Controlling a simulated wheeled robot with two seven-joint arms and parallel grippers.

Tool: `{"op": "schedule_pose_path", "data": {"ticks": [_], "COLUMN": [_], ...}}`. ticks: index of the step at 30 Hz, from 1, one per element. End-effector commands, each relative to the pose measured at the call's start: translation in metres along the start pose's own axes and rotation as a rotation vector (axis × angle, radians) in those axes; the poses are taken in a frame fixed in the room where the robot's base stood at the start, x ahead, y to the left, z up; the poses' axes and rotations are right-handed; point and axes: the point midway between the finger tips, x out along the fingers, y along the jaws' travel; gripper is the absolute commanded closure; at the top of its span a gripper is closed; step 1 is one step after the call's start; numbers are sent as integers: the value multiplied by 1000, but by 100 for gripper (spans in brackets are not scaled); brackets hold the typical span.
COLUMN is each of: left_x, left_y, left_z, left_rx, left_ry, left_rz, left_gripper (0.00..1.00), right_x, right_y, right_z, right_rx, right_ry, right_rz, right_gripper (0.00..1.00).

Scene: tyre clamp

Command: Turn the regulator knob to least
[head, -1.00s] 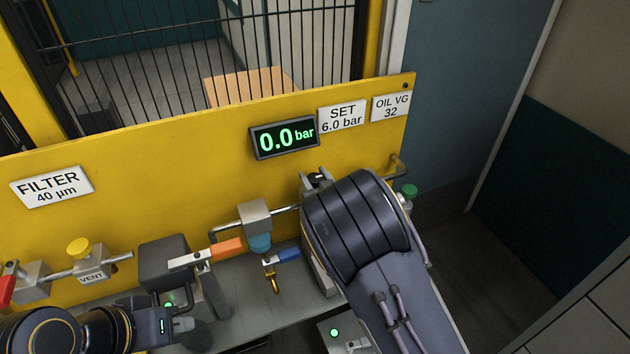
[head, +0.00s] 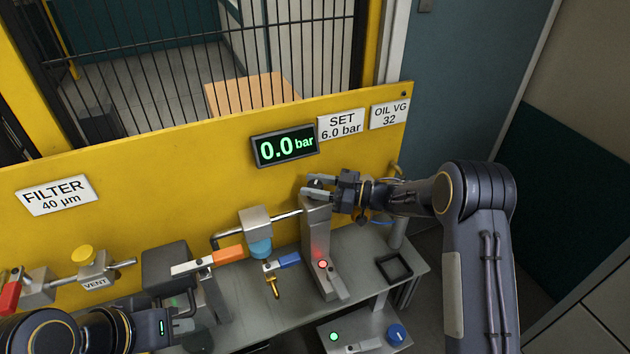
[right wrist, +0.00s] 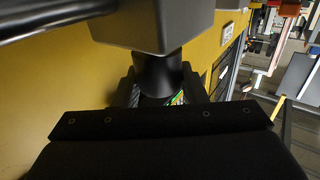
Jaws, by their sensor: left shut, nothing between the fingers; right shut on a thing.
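A black knob (right wrist: 160,75) sits under a grey block (right wrist: 155,25) in the right wrist view; I take it for the regulator knob. My right gripper (head: 318,187) is shut on it at the right end of the yellow panel, and its fingers lie either side of the knob in the wrist view (right wrist: 160,97). In the head view the knob is mostly hidden between the fingers. The pressure display (head: 285,146) reads 0.0 bar. My left gripper (head: 180,312) is shut and empty at the lower left, partly hidden, near the orange-handled valve (head: 206,259).
A grey stand (head: 318,245) with a red light stands below my right gripper. The blue-handled valve (head: 284,261) is left of it. A black square frame (head: 394,268) lies on the grey bench (head: 258,318). A lower box carries a blue knob (head: 397,334) and a green light.

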Motion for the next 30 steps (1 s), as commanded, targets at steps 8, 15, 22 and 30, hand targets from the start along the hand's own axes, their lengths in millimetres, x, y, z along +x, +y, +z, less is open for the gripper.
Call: {"op": "schedule_pose_path", "data": {"ticks": [8, 15, 22, 30], "left_x": [-6, -8, -8, -8], "left_y": [3, 4, 4, 4], "left_z": [-3, -4, -4, -4], "left_rx": [0, 0, 0, 0], "left_ry": [0, 0, 0, 0], "left_rz": [0, 0, 0, 0], "left_gripper": [100, 100, 100, 100], "right_x": [0, 0, 0, 1], "right_y": [2, 1, 0, 0], "right_z": [0, 0, 0, 1], "right_rx": [-3, -1, -1, -1], "right_ry": [-1, -1, 0, 0], "right_rz": [-142, -196, -207, -206], "right_gripper": [85, 85, 85, 55]}}
